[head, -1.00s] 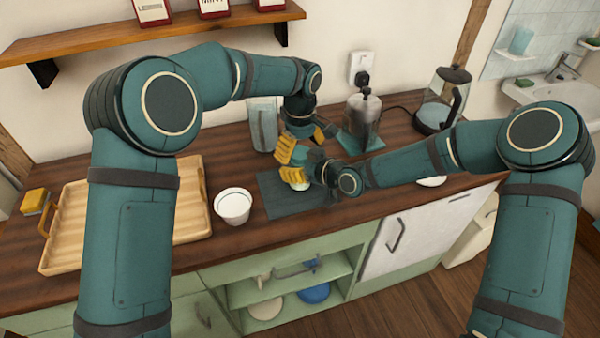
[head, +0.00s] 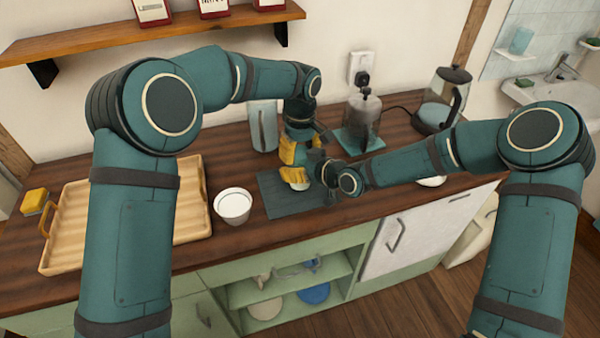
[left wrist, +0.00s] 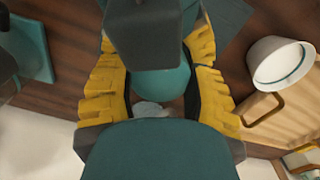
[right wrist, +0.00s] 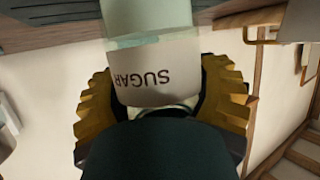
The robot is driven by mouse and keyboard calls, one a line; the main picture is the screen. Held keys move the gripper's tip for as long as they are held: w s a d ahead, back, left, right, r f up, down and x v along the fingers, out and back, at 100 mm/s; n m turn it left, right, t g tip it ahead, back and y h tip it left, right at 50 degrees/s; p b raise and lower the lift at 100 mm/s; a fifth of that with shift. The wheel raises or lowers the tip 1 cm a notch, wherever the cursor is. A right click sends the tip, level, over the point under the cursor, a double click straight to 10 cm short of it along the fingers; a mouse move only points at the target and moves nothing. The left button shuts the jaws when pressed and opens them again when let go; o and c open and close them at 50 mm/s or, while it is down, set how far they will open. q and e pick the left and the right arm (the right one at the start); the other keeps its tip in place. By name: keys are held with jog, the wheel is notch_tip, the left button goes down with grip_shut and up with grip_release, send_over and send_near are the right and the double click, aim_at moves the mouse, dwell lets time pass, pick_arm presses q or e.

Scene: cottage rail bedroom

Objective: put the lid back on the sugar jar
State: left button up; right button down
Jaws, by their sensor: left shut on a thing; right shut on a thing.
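The sugar jar (right wrist: 155,70), clear with a white SUGAR label, stands over the dark mat (head: 272,203). It is mostly hidden in the head view. My right gripper (right wrist: 160,85) is shut on the jar, with yellow fingers on both sides. My left gripper (head: 294,155) points down from above the jar. Its yellow fingers are shut on a teal rounded thing, apparently the lid (left wrist: 160,84). The lid is at or just over the jar's top. The fingers hide whether it touches or sits level.
A white cup (head: 233,207) stands left of the mat, beside a wooden tray (head: 190,225). A grey canister (head: 263,130) stands behind. A lidded glass press (head: 364,118) and a kettle (head: 438,105) stand at the back right. A wall shelf (head: 110,37) is above.

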pick_arm(q)
jog(key=shift+m, duration=0.9)
pick_arm(e)
jog(key=shift+d+f, duration=0.1)
jog(key=shift+f, duration=0.05)
pick_arm(q)
jog(key=o, duration=1.2)
jog(key=shift+r, duration=2.25)
jog(key=shift+o, duration=0.5)
